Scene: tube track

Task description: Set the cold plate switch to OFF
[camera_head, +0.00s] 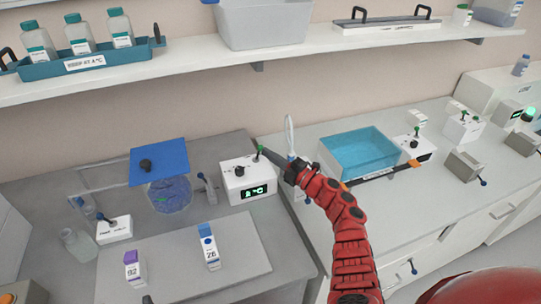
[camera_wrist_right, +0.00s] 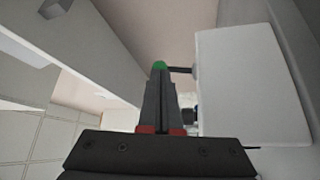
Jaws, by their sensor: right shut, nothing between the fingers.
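A white control box (camera_head: 235,174) with a green display, a black knob (camera_head: 239,170) and a green-tipped switch lever (camera_head: 259,151) stands behind the grey plate (camera_head: 245,250). The lever points up in the head view. My right gripper (camera_head: 268,156) is shut and empty, its fingertips right beside the lever. In the right wrist view the shut fingers (camera_wrist_right: 160,98) end at the green tip (camera_wrist_right: 159,65), whose dark stem runs to the white box (camera_wrist_right: 252,88). Whether they touch is hard to tell. My left gripper is not in view.
Cartons marked 92 (camera_head: 132,268) and 76 (camera_head: 209,248) stand on the plate. A blue-lidded round vessel (camera_head: 170,193) is left of the box. A blue water bath (camera_head: 360,152) with its own control box (camera_head: 416,150) is at right. A shelf (camera_head: 190,75) runs above.

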